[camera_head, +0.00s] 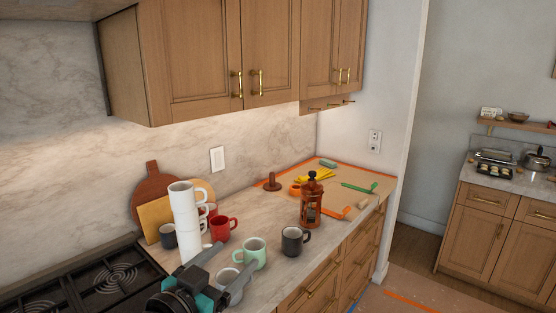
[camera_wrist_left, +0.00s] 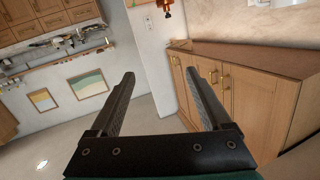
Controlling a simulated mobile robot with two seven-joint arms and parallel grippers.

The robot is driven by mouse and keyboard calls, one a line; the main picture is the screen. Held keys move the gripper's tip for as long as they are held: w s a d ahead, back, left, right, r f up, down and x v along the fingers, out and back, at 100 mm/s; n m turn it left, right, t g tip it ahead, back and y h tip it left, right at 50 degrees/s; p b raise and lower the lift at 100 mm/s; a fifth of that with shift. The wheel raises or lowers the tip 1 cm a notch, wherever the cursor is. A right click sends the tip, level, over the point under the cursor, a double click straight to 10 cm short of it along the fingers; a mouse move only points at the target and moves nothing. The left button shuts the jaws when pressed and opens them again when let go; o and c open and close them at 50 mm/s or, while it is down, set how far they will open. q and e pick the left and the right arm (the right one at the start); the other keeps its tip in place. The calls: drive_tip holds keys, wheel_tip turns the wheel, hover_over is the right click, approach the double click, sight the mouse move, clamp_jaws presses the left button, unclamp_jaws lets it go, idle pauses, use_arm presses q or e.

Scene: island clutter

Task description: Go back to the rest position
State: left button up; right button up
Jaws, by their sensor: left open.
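My left gripper (camera_head: 235,257) reaches in at the bottom of the head view, in front of the mugs at the counter's near edge. In the left wrist view its two fingers (camera_wrist_left: 160,75) stand apart with nothing between them. Behind or beside it in the head view are a tall white mug stack (camera_head: 184,215), a red mug (camera_head: 217,229), a mint mug (camera_head: 254,251), a dark grey mug (camera_head: 293,241) and a white mug (camera_head: 227,279) partly hidden by the gripper. My right gripper is in neither view.
A black gas stove (camera_head: 100,285) lies at lower left. Wooden cabinets (camera_head: 200,55) hang above. Open floor (camera_head: 400,290) lies to the right, before another counter (camera_head: 500,181).

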use_arm(q)
drive_tip(key=s+a+f+n+g+y, duration=0.2)
drive_tip(key=s+a+f+g+y, duration=0.3)
drive_tip(key=s+f, duration=0.75)
drive_tip(key=s+a+f+n+g+y, duration=0.25)
drive_tip(key=s+f+g, duration=0.45)
drive_tip(key=s+f, duration=0.55)
drive_tip(key=s+f+b, duration=0.1)
drive_tip(key=f+b, duration=0.2)
drive_tip(key=f, duration=0.7)
drive_tip(key=s+f+g+b, duration=0.1)
drive_tip(key=f+b, duration=0.3)
drive_tip(key=f, duration=0.6)
drive_tip(key=s+f+b, duration=0.2)
drive_tip(key=f+b, duration=0.1)
drive_tip(key=f, duration=0.7)
drive_tip(key=s+a+f+b, duration=0.1)
drive_tip(key=s+f+b, duration=0.3)
drive_tip(key=s+f, duration=0.3)
drive_tip(key=s+a+f+g+b, duration=0.1)
drive_tip(key=s+f+b, duration=0.3)
drive_tip(key=f, duration=1)
drive_tip(key=s, duration=0.3)
drive_tip(key=shift+s+a+h, duration=0.25)
drive_tip(key=shift+a+h, duration=0.1)
